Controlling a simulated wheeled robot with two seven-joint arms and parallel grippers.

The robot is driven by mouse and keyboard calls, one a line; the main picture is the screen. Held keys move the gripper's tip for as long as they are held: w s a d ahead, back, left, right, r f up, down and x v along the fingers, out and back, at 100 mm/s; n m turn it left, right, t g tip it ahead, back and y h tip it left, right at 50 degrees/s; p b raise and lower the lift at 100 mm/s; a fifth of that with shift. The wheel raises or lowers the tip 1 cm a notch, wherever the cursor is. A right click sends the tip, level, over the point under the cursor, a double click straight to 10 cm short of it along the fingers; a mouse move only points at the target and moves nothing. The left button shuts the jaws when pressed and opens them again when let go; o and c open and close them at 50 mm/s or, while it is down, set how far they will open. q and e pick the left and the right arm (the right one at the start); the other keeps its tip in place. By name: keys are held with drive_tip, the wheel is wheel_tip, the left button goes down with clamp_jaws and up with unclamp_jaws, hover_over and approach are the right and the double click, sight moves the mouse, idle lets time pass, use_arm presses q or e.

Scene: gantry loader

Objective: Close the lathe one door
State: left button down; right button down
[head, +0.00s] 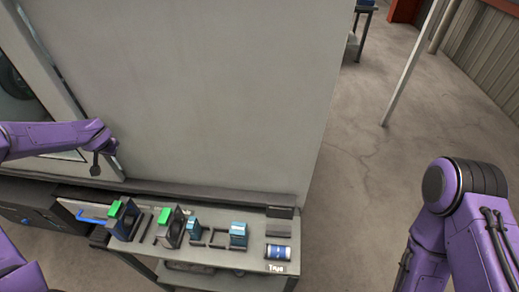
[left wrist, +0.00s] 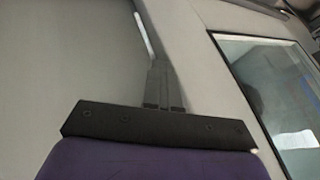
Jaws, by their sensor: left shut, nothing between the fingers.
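The lathe's large grey front panel (head: 210,90) fills the upper middle of the head view. At its left is a framed glass window (head: 14,80), apparently part of the lathe door. My left gripper (head: 96,170) is shut and empty, in front of the lower part of the door frame. In the left wrist view its shut fingers (left wrist: 160,78) point toward pale panels, with a thin light bar (left wrist: 145,36), perhaps a handle, just beyond the tips. A dark window (left wrist: 275,95) is at the right. I cannot tell whether the fingers touch anything. My right gripper is out of view.
A narrow grey table (head: 215,258) stands below the panel. It carries black stands with green blocks (head: 165,214), blue-grey blocks (head: 238,232) and a blue cylinder (head: 278,253). Open concrete floor (head: 385,190) lies to the right, with a pale post (head: 410,65).

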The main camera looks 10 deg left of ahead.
use_arm(q)
drive_tip(key=shift+w+a+r, duration=0.1)
drive_tip(key=shift+w+r, duration=0.15)
drive_tip(key=shift+r, duration=0.1)
drive_tip(key=s+d+r, duration=0.3)
drive_tip(key=d+r, duration=0.4)
drive_tip(key=d, duration=0.2)
drive_tip(key=shift+s+b, duration=0.3)
drive_tip(key=shift+b, duration=0.1)
drive_tip(key=shift+r, duration=0.1)
